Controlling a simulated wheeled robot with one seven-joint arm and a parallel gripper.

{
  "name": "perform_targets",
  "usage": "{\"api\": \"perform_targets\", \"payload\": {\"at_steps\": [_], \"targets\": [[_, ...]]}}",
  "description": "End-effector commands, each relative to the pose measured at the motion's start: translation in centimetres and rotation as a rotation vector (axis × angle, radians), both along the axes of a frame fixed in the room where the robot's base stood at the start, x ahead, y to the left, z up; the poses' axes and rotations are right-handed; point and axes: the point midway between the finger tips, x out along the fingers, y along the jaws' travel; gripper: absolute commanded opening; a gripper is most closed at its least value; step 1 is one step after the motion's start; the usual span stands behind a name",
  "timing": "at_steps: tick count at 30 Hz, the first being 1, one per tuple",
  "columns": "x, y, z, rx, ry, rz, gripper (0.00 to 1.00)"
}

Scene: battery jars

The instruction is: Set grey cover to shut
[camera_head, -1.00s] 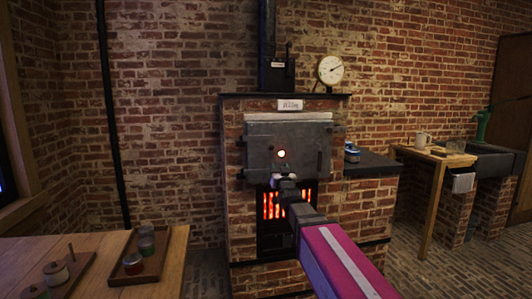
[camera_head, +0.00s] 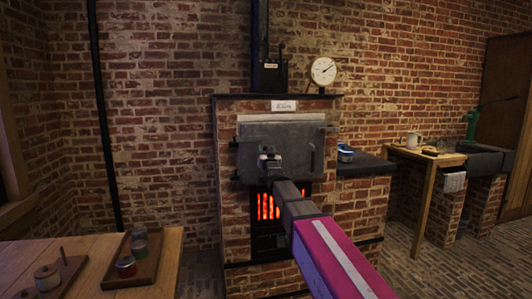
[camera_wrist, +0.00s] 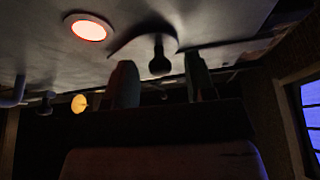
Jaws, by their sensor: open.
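The grey furnace door (camera_head: 310,140) stands closed above a glowing grate (camera_head: 268,207). In the wrist view, a round spy hole (camera_wrist: 89,28) in the door glows orange and is uncovered. The small grey cover (camera_wrist: 138,46), with a dark knob (camera_wrist: 159,60), hangs to the right of that hole. My gripper (camera_head: 268,156) is in front of the door and hides the hole in the head view. In the wrist view my gripper (camera_wrist: 159,66) is open, its fingers on either side of the knob; I cannot tell whether they touch it.
A gauge (camera_head: 323,71) stands on top of the brick furnace. A dark ledge (camera_head: 358,165) with a small blue item (camera_head: 345,153) is to its right. A wooden table (camera_head: 85,255) with a tray (camera_head: 146,268) of jars is at front left.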

Motion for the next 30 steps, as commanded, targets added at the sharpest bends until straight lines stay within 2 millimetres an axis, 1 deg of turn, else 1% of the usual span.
{"api": "perform_targets", "payload": {"at_steps": [1,8,11,12,13,23,30], "targets": [[0.25,0.05,0.09,0.0,0.0,0.0,0.5],[0.21,0.04,0.12,0.0,0.0,0.0,0.5],[0.2,0.04,0.12,0.0,0.0,0.0,0.21],[0.2,0.04,0.11,0.0,0.0,0.0,0.08],[0.2,0.04,0.11,0.0,0.0,0.0,0.0],[0.2,0.01,-0.04,-0.024,-0.007,0.0,0.0],[0.25,-0.2,-0.63,-0.134,-0.039,0.0,0.0]]}}
